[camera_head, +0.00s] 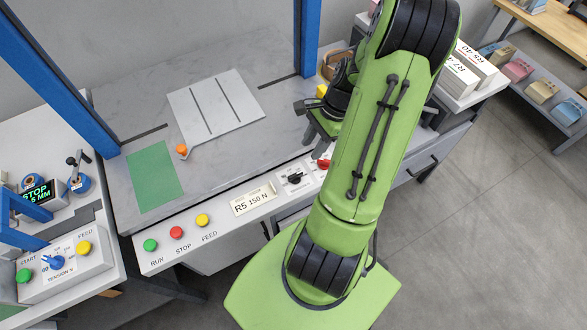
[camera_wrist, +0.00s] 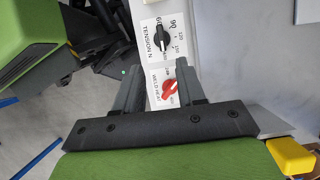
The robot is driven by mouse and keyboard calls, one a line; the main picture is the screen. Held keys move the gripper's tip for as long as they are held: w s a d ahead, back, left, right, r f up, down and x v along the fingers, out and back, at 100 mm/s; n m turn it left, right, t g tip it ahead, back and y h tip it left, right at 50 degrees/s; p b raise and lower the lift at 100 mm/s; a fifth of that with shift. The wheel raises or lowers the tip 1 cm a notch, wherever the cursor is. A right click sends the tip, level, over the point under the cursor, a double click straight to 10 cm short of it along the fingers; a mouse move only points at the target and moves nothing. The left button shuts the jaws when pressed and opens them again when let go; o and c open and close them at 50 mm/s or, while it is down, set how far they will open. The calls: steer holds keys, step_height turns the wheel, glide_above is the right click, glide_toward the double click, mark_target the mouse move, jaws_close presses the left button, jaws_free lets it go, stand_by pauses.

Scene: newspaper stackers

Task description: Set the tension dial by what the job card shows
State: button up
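The job card (camera_head: 254,201) on the front panel reads R5 150 N. Right of it is the black tension dial (camera_head: 295,178); the wrist view shows this dial (camera_wrist: 162,39) beside the label TENSION N, with numbers around it. I cannot read its exact setting. A red dial (camera_head: 324,163) marked as weld sits next to it. My gripper (camera_wrist: 161,84) is open and empty, its fingers apart. In the wrist view the red dial (camera_wrist: 170,89) shows between the fingers, and the black dial lies beyond the tips. My arm partly hides the panel in the head view.
RUN (camera_head: 150,245), STOP (camera_head: 176,232) and FEED (camera_head: 202,220) buttons line the panel's left. Another station at left has a blue tension dial (camera_head: 53,262). The grey worktop (camera_head: 215,170) holds a green sheet (camera_head: 154,176) and a pale slotted plate (camera_head: 216,106). Blue posts (camera_head: 62,75) flank it.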

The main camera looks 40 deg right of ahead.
mark_target(296, 174)
steer(key=b+x, duration=0.2)
steer(key=x, duration=1)
steer(key=shift+w, duration=0.15)
steer(key=shift+r, duration=0.1)
steer(key=shift+c, duration=0.3)
jaws_close()
